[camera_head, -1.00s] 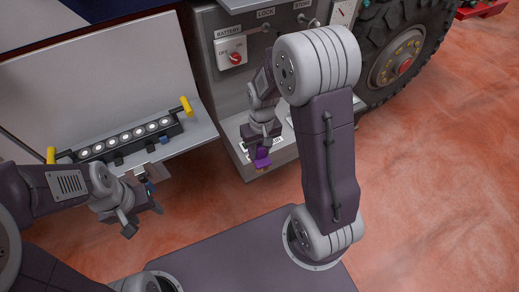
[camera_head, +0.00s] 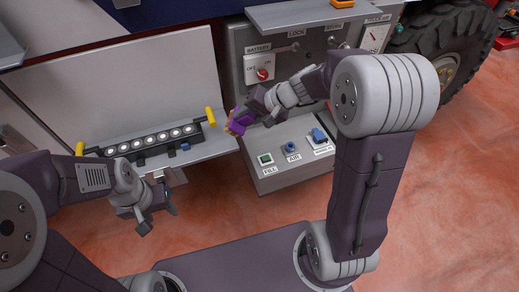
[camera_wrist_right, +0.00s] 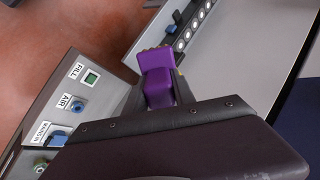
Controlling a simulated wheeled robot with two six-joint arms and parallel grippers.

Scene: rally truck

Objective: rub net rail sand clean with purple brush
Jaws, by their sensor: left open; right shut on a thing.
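My right gripper (camera_head: 252,115) is shut on the purple brush (camera_head: 238,124). It holds the brush in the air, tilted, with tan bristles pointing left, by the right end of the shelf. In the right wrist view the purple brush (camera_wrist_right: 158,78) juts out beyond my dark gripper body. My left gripper (camera_head: 158,215) is open and empty, in front of the shelf's lower edge. No part is clearly recognisable as the net rail, and no sand can be made out.
The light grey shelf (camera_head: 205,150) folds out from the truck. To its right, a grey panel has a red battery switch (camera_head: 263,74) and a lower ledge with a green button (camera_head: 266,159) and blue fittings (camera_head: 319,134). A big tyre (camera_head: 440,50) stands at upper right. Reddish floor is clear in front.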

